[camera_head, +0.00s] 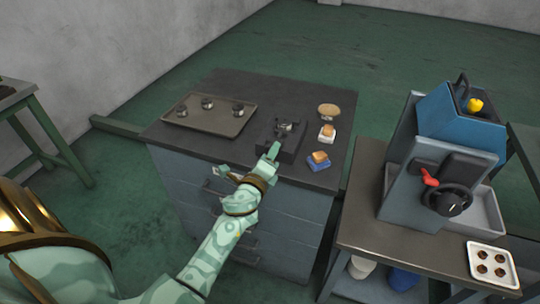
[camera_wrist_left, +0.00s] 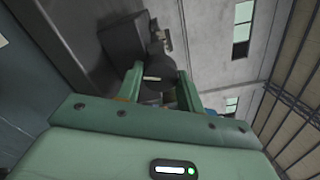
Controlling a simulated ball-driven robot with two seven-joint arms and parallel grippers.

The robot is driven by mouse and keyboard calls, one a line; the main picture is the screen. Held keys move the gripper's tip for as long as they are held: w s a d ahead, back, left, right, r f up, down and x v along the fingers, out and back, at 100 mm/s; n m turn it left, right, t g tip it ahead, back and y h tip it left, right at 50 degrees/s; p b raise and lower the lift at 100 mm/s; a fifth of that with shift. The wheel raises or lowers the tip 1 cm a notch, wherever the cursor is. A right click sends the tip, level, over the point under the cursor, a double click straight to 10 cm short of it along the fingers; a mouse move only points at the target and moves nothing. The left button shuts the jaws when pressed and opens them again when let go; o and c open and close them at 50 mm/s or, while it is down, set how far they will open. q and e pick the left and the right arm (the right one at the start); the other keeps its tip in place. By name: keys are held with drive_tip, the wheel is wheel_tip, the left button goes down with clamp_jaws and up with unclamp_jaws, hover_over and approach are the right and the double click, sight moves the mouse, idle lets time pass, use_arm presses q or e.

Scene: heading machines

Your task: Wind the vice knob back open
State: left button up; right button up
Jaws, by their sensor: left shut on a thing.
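The vice (camera_head: 290,128) is a small dark grey block with a metal part on top, standing on the dark top of the blue cabinet. My left gripper (camera_head: 273,151) reaches it from the front. In the left wrist view the dark round vice knob (camera_wrist_left: 158,68) sits between the two pale green fingers, and the gripper (camera_wrist_left: 160,80) is shut on it. The vice body (camera_wrist_left: 122,45) shows behind and left of the knob. In the head view the gripper mostly hides the knob. How far the vice jaws stand apart is too small to tell. My right gripper is not in view.
A tray (camera_head: 193,122) with several dark metal pieces lies left of the vice. A blue machine (camera_head: 425,150) with a black handwheel occupies the right bench.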

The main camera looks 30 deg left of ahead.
use_arm(q)
drive_tip(key=shift+n, duration=1.6)
drive_tip(key=o, duration=1)
drive_tip(key=shift+a, duration=0.1)
